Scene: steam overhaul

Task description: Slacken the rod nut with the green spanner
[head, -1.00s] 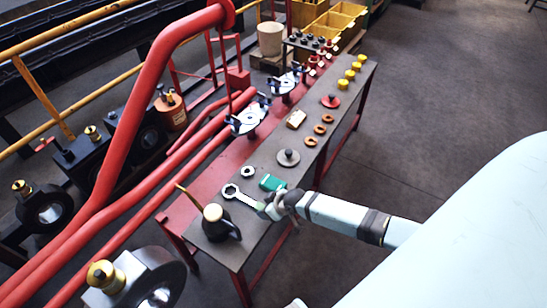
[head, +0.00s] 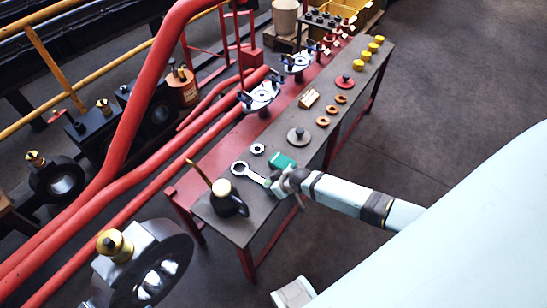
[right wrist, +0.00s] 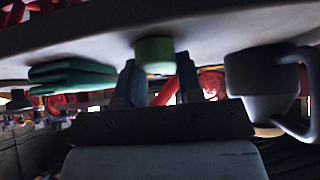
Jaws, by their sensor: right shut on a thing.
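The spanner (head: 250,174) lies along the near part of the narrow bench, its ring end pointing left. My right gripper (head: 279,184) is at its handle end. In the right wrist view my right gripper (right wrist: 152,85) has its fingers on either side of the spanner's green end (right wrist: 154,50), shut on it. Whether the spanner is lifted off the bench is hard to tell. A pale ring-shaped nut (head: 258,148) lies just beyond the spanner; I cannot tell whether it is the rod nut. My left gripper is not in view.
A dark oil can (head: 228,200) stands close beside the spanner. A green folded item (head: 282,161) lies beyond my gripper. The bench (head: 240,232) carries rings and yellow caps farther along. Red pipes (head: 130,210) and a large metal ring (head: 160,270) are left. Floor at right is clear.

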